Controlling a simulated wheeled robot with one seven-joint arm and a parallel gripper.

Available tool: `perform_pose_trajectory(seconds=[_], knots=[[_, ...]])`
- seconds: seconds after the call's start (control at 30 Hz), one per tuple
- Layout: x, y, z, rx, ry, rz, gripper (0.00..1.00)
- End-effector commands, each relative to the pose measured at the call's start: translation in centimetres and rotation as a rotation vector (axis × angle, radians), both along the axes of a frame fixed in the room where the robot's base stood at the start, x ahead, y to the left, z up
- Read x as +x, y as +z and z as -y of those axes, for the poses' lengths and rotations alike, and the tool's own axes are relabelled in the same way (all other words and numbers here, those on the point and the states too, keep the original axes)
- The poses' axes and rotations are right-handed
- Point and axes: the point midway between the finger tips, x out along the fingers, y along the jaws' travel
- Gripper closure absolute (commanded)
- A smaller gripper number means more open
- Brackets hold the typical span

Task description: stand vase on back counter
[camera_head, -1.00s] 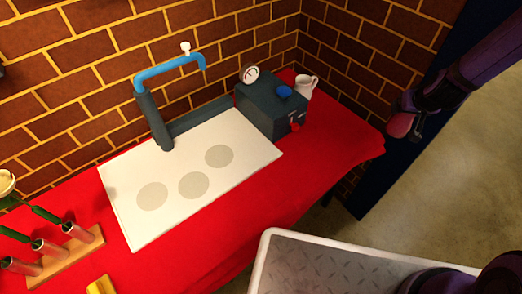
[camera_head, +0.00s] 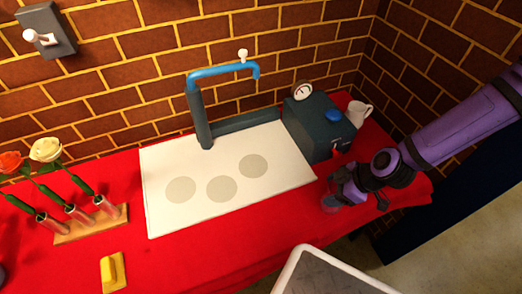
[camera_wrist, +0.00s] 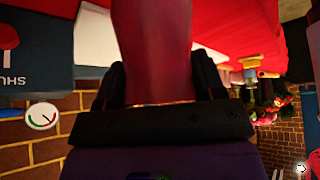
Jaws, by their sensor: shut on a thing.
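My gripper (camera_head: 345,187) is over the right end of the red-covered counter (camera_head: 250,235), right of the white board and in front of the dark box. It is shut on a dark pinkish-red vase (camera_wrist: 152,50), which fills the space between the fingers in the wrist view. In the head view only a small part of the vase (camera_head: 330,202) shows below the fingers. I cannot tell whether its base touches the counter. The white board (camera_head: 215,205) on the counter bears three grey circles and is otherwise empty.
A dark box (camera_head: 318,128) with a gauge and blue knob stands right of the board, a white mug (camera_head: 358,112) behind it. A blue tap (camera_head: 222,75) rises behind the board. A wooden rack (camera_head: 90,228) with flowers in tubes and a yellow block (camera_head: 113,270) are at left.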

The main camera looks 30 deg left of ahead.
Motion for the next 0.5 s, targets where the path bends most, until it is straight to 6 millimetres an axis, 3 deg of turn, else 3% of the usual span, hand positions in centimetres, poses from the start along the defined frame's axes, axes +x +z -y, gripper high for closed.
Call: perform_pose_trajectory(seconds=[0.27, 0.5], knots=[[0.0, 0.0, -0.1, 0.0, 0.015, 0.0, 1.0], [4.0, -0.4, 1.3, 0.0, 0.009, 0.001, 1.0]])
